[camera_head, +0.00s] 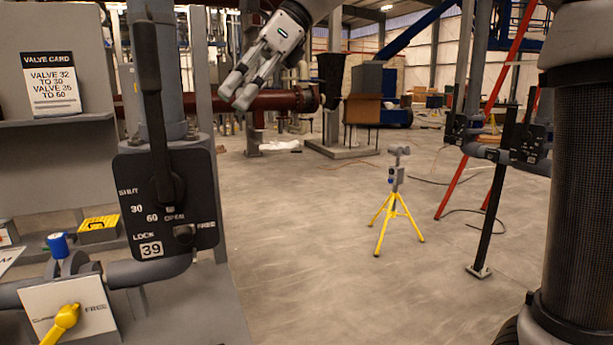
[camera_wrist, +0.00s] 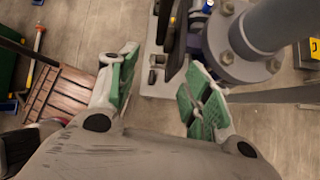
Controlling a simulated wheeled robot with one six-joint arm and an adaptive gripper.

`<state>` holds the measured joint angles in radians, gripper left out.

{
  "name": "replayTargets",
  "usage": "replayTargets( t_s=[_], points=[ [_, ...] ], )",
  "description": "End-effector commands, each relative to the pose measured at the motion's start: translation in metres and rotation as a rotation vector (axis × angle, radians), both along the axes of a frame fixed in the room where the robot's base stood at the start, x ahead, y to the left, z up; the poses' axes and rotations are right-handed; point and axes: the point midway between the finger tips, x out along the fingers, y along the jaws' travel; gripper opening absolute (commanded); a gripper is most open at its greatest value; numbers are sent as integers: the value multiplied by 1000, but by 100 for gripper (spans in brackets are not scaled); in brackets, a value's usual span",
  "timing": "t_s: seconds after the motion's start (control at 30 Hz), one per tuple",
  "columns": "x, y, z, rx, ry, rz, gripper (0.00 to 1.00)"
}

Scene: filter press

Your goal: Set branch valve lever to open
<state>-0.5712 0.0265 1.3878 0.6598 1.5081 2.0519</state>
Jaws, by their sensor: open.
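A long black lever (camera_head: 152,95) stands nearly upright on a black valve plate (camera_head: 200,165) numbered 39, at left in the head view. The plate reads SHUT, 30, 60 and OPEN around the hub, and LOCK and FREE below. A small dark knob (camera_head: 184,234) sits beside FREE. My gripper (camera_head: 235,97) is open and empty, to the right of the lever and apart from it. In the wrist view my open gripper (camera_wrist: 160,60) shows green finger pads. A dark bar, perhaps the lever, shows between and beyond the fingers. I cannot tell which valve is the branch valve.
A valve card (camera_head: 54,85) stands on a shelf. A yellow handle (camera_head: 62,322) and blue-topped fitting (camera_head: 58,245) are at lower left. More black valve plates (camera_head: 531,143) are at right. A yellow tripod (camera_head: 396,220) stands on open floor.

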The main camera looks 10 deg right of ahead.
Motion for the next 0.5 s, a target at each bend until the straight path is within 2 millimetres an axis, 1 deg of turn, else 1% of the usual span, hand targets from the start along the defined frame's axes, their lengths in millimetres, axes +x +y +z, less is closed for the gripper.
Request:
replayTargets(
  t_s=[0.03, 0.17, 0.3, 0.5],
  points=[
    [4, -8, -8, 44, 16, -11, 50],
    [9, -24, -28, 167, 52, -12, 50],
    [14, -41, -53, 303, 95, -12, 50],
    [19, -59, -93, 506, 154, -13, 50]
  ],
)
